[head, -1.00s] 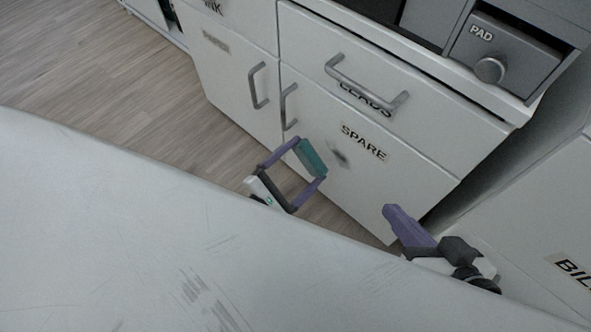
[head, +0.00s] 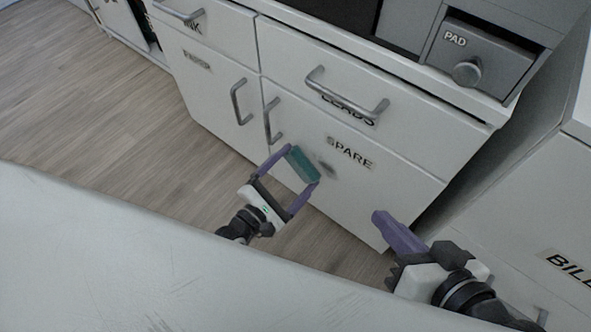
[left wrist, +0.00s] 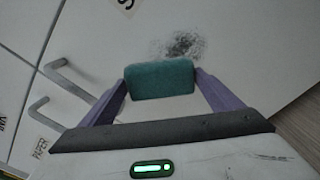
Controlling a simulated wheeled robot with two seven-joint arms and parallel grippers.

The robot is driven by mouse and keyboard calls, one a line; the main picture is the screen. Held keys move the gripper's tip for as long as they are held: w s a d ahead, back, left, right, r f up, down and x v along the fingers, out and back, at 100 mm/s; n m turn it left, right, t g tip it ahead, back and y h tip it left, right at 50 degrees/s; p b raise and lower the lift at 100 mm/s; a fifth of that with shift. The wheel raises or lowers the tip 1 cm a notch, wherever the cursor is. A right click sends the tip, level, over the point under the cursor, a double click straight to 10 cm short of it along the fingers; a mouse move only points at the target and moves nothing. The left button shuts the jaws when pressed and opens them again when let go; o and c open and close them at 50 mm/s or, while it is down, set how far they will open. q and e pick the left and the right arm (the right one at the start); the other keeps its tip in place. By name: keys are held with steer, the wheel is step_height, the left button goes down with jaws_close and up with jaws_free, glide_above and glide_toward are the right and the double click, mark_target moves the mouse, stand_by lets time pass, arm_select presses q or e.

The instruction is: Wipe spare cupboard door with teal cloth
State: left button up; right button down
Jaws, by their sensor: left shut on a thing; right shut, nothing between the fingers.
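The spare cupboard door (head: 372,197) is white and shut, with a "SPARE" label (head: 350,152) and a grey bar handle at its left. A dark smudge (head: 328,169) marks the door below and left of the label; it also shows in the left wrist view (left wrist: 184,44). My left gripper (head: 304,166) is shut on the teal cloth (left wrist: 160,80), a folded pad across its purple fingertips. The cloth is beside the smudge in the head view; whether it touches the door I cannot tell. My right gripper (head: 380,216) is shut and empty, low in front of the door's right side.
The "LEADS" drawer (head: 320,58) is above the door, with a protruding bar handle (head: 345,98). A neighbouring door's handle (head: 239,101) sticks out at left. A grey "PAD" box (head: 478,55) with a knob is upper right. Open wooden floor (head: 90,100) lies left.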

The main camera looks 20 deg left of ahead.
arm_select(q)
steer(key=shift+x, duration=0.9)
